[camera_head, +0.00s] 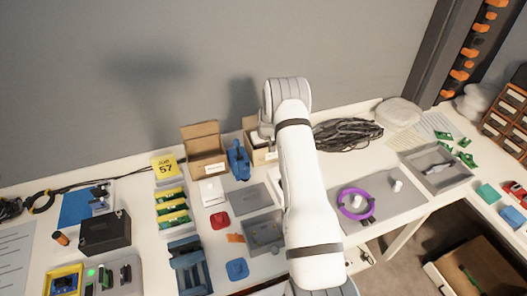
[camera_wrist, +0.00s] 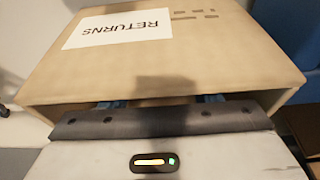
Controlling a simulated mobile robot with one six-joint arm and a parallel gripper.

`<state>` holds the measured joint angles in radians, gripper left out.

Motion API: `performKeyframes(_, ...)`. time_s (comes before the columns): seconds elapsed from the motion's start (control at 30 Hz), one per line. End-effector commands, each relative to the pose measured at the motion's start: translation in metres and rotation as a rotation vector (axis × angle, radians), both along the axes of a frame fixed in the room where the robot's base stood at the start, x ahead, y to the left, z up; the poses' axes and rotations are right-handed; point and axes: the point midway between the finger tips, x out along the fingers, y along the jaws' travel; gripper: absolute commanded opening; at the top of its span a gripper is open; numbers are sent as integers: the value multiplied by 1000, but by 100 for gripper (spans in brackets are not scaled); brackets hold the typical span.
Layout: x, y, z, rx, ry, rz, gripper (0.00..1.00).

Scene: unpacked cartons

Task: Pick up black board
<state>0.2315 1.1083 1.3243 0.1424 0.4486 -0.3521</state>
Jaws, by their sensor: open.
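No black board can be made out for certain; a flat dark grey plate (camera_head: 252,198) lies on the table left of my arm in the head view. A cardboard carton (camera_wrist: 240,45) with a white RETURNS label (camera_wrist: 118,30) fills most of the wrist view. The same carton seems to show partly behind my arm in the head view (camera_head: 257,154). My gripper (camera_wrist: 158,101) is in front of the carton, its two blue fingertips apart at the carton's lower edge. Whether they touch it, and what the carton holds, I cannot tell. In the head view my arm hides the gripper.
An open carton (camera_head: 205,160) and a blue object (camera_head: 238,160) stand left of my arm. A black box (camera_head: 104,232) is further left. A bundle of black cables (camera_head: 347,134) and a purple ring (camera_head: 355,204) lie to the right. The wall is close behind.

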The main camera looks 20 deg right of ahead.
Motion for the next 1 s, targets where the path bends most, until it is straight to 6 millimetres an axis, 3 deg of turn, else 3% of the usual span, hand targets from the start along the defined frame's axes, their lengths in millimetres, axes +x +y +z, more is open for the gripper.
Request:
performKeyframes(0.07, 0, 0, 0, 0, 0, 0, 56)
performKeyframes(0.7, -1, -1, 0, 1, 0, -2, 5)
performKeyframes(1.0, 0, -2, 5, 0, -1, -2, 5)
